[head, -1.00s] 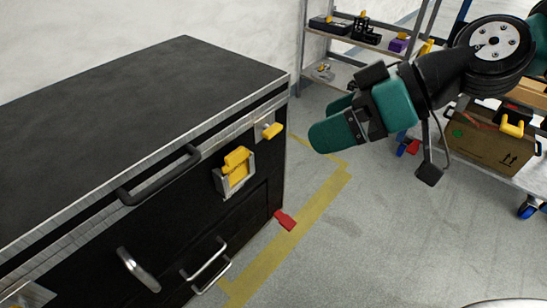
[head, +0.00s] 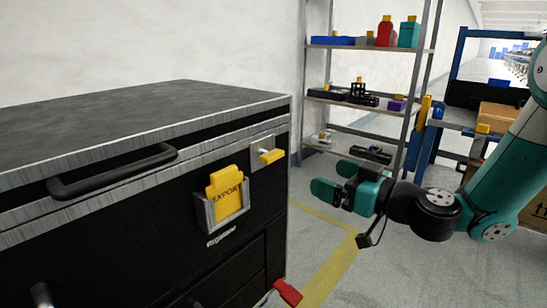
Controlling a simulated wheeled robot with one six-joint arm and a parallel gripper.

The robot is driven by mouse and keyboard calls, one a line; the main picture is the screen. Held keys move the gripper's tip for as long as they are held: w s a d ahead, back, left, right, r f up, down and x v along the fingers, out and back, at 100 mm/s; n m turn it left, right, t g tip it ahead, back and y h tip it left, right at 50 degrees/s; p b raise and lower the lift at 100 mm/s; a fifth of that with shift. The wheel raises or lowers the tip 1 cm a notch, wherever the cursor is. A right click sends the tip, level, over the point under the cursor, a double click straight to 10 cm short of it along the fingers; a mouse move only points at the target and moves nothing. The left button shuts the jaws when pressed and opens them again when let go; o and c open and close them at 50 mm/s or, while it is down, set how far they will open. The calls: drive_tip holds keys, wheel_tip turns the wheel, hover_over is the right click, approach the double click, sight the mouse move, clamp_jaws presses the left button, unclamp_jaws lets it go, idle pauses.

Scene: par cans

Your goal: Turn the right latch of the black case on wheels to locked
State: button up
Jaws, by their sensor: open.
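The black case (head: 130,230) stands at the left in the head view, with metal edging and a black bar handle (head: 115,172) on its front. Its right latch (head: 270,156) is a yellow lever on a metal plate near the front's upper right corner. The lever points to the right, close to level. My gripper (head: 326,182) is to the right of the latch, apart from it. Its teal fingers point left toward the case. It is open, with nothing seen between the fingers. The left latch is out of view.
A yellow EXPORT card (head: 228,194) sits in a metal holder left of and below the latch. A red pedal-like part (head: 288,291) sticks out low at the case's right corner. A shelf rack (head: 372,101) and a blue-framed cart (head: 452,123) stand behind my arm.

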sight(277, 157)
drive_tip(key=p+x, duration=0.2)
drive_tip(key=x, duration=1.3)
drive_tip(key=shift+w+a, duration=0.2)
drive_tip(key=shift+a, duration=0.15)
drive_tip(key=c, duration=0.9)
